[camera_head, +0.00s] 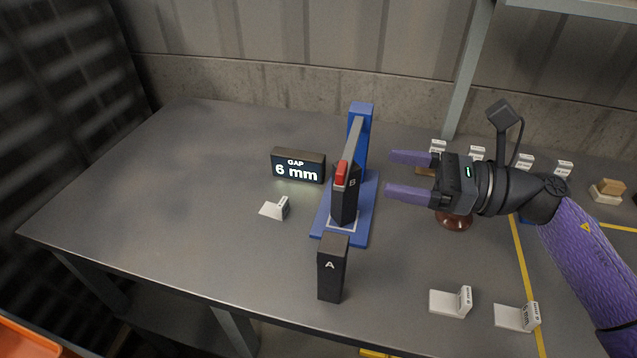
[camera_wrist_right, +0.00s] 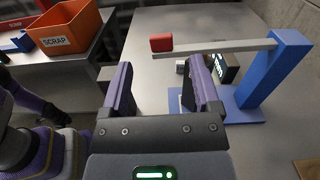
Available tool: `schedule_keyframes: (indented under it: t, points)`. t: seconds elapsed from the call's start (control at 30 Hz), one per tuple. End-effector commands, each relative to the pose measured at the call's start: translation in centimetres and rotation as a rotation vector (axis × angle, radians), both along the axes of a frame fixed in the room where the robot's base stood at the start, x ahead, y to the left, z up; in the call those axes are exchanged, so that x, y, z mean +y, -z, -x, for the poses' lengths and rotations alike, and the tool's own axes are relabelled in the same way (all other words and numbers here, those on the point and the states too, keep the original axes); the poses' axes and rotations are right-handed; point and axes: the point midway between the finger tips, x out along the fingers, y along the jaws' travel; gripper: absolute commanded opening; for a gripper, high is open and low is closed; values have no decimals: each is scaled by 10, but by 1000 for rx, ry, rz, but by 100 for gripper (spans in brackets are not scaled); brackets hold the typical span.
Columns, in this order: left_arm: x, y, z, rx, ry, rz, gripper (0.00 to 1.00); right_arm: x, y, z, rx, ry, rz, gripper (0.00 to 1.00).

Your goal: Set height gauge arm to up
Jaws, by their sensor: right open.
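The height gauge has a blue base and post (camera_head: 361,112) and a grey arm (camera_head: 354,138) ending in a red tip (camera_head: 341,172). The arm reaches from the post over black block B (camera_head: 345,207), which stands on the base. In the right wrist view the grey arm (camera_wrist_right: 215,48) looks about level, with the red tip (camera_wrist_right: 161,44) at its free end. Contact between arm and block B is unclear. My right gripper (camera_head: 389,174) is open and empty, to the right of the gauge, its fingers pointing left toward it. My left gripper is not in view.
A display (camera_head: 298,165) reads GAP 6 mm. Black block A (camera_head: 332,268) stands in front of the gauge. White labelled pieces (camera_head: 450,302) lie at the front right, and a brown disc-like part (camera_head: 455,222) sits below my gripper. The table's left side is clear.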

Motion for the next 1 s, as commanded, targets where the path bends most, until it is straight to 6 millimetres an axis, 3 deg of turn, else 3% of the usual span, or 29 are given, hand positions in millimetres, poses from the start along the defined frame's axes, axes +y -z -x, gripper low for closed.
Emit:
schedule_keyframes:
  t: [0.03, 0.17, 0.53, 0.7, 0.9, 1.0]
  points:
    - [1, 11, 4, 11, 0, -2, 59, 0, 14, -1, 7, 0, 0, 79]
    - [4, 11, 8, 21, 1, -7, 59, 8, 14, -4, 7, 0, -2, 79]
    - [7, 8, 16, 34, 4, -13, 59, 83, 12, -28, 4, -1, -2, 79]
    - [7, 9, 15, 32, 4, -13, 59, 94, 12, -31, 6, 1, -1, 79]
    - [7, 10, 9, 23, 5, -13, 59, 94, 12, -32, 6, 1, -1, 79]
    - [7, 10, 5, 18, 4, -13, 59, 94, 12, -31, 6, 1, -1, 58]
